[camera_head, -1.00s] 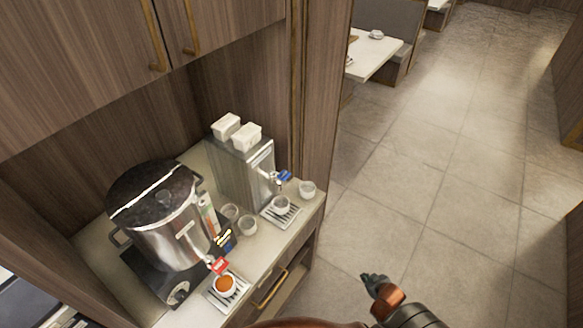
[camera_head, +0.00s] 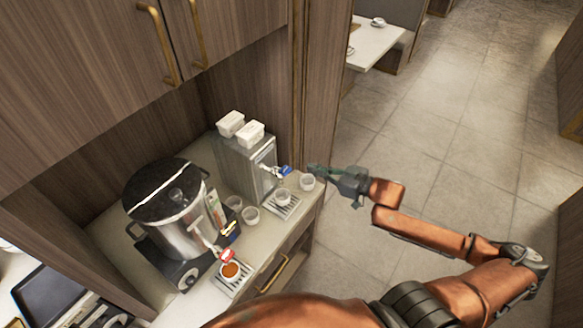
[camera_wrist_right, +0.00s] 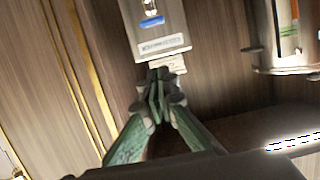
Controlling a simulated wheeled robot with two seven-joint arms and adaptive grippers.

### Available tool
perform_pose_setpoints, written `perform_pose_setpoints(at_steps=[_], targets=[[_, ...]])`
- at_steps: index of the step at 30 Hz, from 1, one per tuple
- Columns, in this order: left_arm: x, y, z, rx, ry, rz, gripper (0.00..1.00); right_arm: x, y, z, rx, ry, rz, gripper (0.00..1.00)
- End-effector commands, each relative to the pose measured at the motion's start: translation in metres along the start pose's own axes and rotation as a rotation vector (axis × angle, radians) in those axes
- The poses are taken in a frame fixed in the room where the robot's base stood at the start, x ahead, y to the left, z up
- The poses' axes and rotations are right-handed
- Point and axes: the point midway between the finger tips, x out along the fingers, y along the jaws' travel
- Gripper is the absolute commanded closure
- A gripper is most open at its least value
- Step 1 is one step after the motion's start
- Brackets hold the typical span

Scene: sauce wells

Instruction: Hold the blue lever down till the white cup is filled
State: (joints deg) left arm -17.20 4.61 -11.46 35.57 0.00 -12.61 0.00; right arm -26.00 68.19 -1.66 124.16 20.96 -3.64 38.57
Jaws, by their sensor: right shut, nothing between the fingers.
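The blue lever (camera_head: 286,170) is on the tap of the square steel dispenser (camera_head: 265,165) in the head view. A white cup (camera_head: 283,197) stands below this tap on a drip tray (camera_head: 287,209); its contents are too small to make out. My right gripper (camera_head: 312,168) is shut and empty, just right of the blue lever, with a small gap showing in this view. In the wrist view its closed fingertips (camera_wrist_right: 158,88) point toward a pale dispenser face (camera_wrist_right: 160,28) with a blue patch. My left gripper is not in view.
Another white cup (camera_head: 307,182) stands right of the tap, under my right gripper. Two more cups stand left of the tray. A steel urn (camera_head: 170,225) with a red lever stands at left, an orange-filled cup (camera_head: 231,271) below its tap. Floor at right is open.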

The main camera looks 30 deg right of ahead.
Motion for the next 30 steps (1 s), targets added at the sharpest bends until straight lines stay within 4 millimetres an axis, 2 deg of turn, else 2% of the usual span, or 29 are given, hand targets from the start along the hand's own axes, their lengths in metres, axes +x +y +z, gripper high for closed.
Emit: perform_pose_setpoints(at_steps=[6, 11, 28, 30], targets=[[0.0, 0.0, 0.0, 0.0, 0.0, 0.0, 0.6, 0.002, 0.001, 0.0, -0.001, 0.002, 0.001, 1.0], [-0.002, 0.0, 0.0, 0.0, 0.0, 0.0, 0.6, 0.013, 0.001, -0.002, -0.001, 0.005, 0.002, 1.0], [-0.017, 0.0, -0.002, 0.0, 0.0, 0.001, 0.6, 0.102, 0.001, -0.003, -0.002, 0.004, 0.001, 1.0], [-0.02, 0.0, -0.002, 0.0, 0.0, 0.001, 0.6, 0.104, 0.001, 0.011, 0.003, -0.001, 0.003, 1.0]])
